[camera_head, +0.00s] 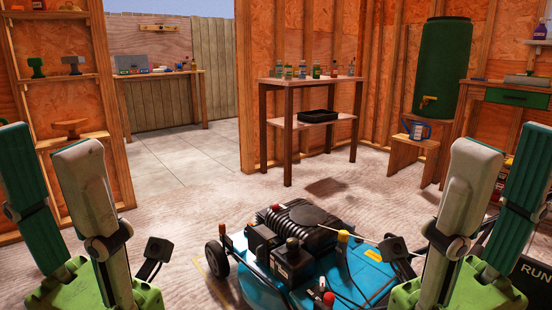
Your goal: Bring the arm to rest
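My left arm (95,200) stands folded at the left edge, with a pale link and a teal link rising side by side from a green part. My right arm (462,200) stands folded in much the same way at the right edge. Neither arm visibly holds anything.
A blue mower (345,272) with a black engine sits on the floor ahead, between my arms. A wooden table (268,84) with several small bottles stands beyond. Open floor (175,170) lies ahead left.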

